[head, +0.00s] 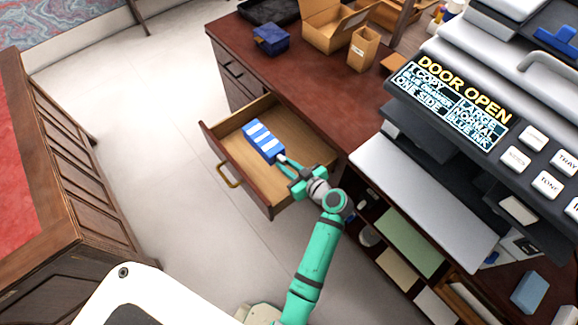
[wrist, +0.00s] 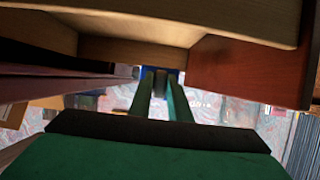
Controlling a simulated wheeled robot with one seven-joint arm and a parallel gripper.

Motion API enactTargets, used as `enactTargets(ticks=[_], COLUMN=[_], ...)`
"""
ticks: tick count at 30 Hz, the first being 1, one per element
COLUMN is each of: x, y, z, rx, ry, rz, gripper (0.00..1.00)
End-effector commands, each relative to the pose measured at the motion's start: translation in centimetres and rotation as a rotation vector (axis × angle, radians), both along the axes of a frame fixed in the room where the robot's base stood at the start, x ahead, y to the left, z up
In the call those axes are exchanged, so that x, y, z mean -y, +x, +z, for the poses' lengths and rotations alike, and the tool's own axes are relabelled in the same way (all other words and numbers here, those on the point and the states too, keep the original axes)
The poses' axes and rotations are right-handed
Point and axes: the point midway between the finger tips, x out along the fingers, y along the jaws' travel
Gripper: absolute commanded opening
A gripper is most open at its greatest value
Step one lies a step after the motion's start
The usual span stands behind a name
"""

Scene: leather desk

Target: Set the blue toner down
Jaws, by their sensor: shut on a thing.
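The blue toner (head: 263,141), a blue block with white stripes, shows over the inside of the open drawer (head: 298,134), near its front left part. My gripper (head: 283,163) reaches it from the lower right, with its fingertips at the toner's near end, shut on it. I cannot tell whether the toner touches the drawer bottom. In the wrist view the two green fingers (wrist: 161,92) close on a small dark blue patch of the toner (wrist: 176,73). Most of the toner is hidden there, and wooden drawer panels fill the top.
The copier (head: 455,110) stands at right with a "DOOR OPEN" display. Open cardboard boxes (head: 330,27) and a dark blue box (head: 271,40) stand on the desk (head: 300,75). Shelves with papers (head: 412,240) lie below the copier. A wooden cabinet (head: 60,170) is at left, with clear floor between.

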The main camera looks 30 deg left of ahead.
Motion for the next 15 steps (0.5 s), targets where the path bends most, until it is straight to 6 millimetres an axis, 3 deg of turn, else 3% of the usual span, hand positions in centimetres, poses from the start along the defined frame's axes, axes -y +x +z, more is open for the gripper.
enactTargets(ticks=[4,11,15], x=[-0.1,-0.2,-0.3], y=[1.8,2.8,2.9], z=[-1.7,-3.0,-4.9], rx=[0.001,0.003,0.000], ry=[0.003,0.002,0.003], rz=[-0.003,-0.005,-0.003], gripper=[0.00,0.00,0.00])
